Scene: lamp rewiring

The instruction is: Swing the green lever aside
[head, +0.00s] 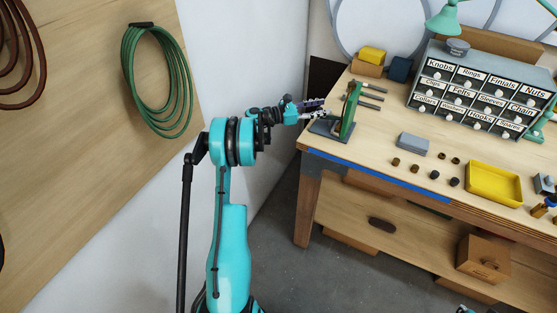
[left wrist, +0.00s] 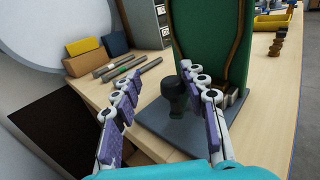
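A tall green upright piece (head: 349,110) with a brown edge stands on a grey base plate (head: 325,127) at the bench's near left corner. I take it for the green lever. It also shows as a broad green panel in the left wrist view (left wrist: 212,45). A dark round knob (left wrist: 175,96) stands in front of it, above the plate (left wrist: 180,128). My left gripper (head: 318,108) is open, and its fingers (left wrist: 160,78) spread to either side of the knob in that view; no contact is visible. Only a small teal and dark piece, perhaps my right gripper (head: 465,309), shows at the bottom edge.
Dark rods (head: 368,92) lie behind the green piece. Yellow and blue blocks (head: 371,57) stand farther back. A labelled drawer cabinet (head: 480,85), a grey block (head: 413,144), several small dark parts and a yellow tray (head: 494,183) are to the right. Coiled hose hangs at left.

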